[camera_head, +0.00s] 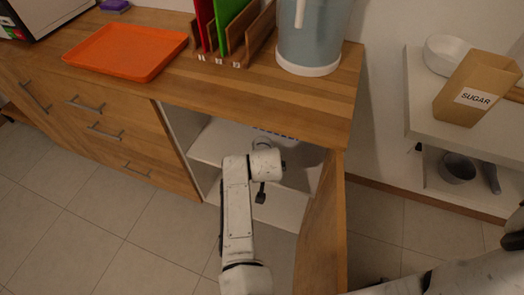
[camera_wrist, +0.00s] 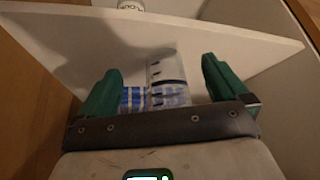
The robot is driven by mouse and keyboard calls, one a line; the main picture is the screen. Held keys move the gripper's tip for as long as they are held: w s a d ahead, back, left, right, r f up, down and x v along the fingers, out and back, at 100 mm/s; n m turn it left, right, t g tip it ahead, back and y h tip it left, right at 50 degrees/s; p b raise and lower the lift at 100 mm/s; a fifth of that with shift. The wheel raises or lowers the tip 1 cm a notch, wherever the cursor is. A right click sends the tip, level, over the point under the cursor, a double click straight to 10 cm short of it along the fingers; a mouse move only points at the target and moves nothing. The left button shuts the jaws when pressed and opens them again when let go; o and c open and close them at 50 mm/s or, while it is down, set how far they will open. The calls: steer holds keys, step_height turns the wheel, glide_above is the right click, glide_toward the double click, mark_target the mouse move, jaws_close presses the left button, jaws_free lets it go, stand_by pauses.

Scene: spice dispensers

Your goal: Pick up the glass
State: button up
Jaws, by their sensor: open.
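In the wrist view my gripper (camera_wrist: 162,66) has its two green fingers spread wide. Between them is a pale, glass-like cylinder (camera_wrist: 167,70) with dark marks, and blue-and-white striped surfaces lie at its lower end. I cannot tell whether the stripes belong to it or to another thing. The fingers look apart from it on both sides, and its lower end is hidden behind the gripper's dark bar. In the head view my arm reaches into the open cabinet, and the glass cannot be made out there.
A white shelf (camera_head: 206,156) crosses the cabinet (camera_head: 180,122). An open wooden door (camera_head: 322,235) stands right of my arm. A whitish round container (camera_wrist: 130,4) shows at the wrist view's top. An orange tray (camera_head: 125,50) and a blue-grey canister (camera_head: 312,42) stand on the counter above.

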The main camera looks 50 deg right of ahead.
mark_target(262, 146)
steer(key=shift+w+d+b, duration=0.6)
steer(key=shift+w+d, duration=2.15)
steer(key=shift+d, duration=0.25)
steer(key=shift+w+d+f, duration=0.25)
steer(key=shift+f, duration=0.25)
steer(key=c, duration=1.1)
steer(key=shift+r, duration=0.15)
steer(key=shift+r, duration=0.25)
steer(key=s+a+p, duration=0.2)
steer(key=s+a, duration=1)
steer(key=a, duration=0.1)
steer(key=shift+a, duration=0.15)
steer(key=shift+s, duration=0.1)
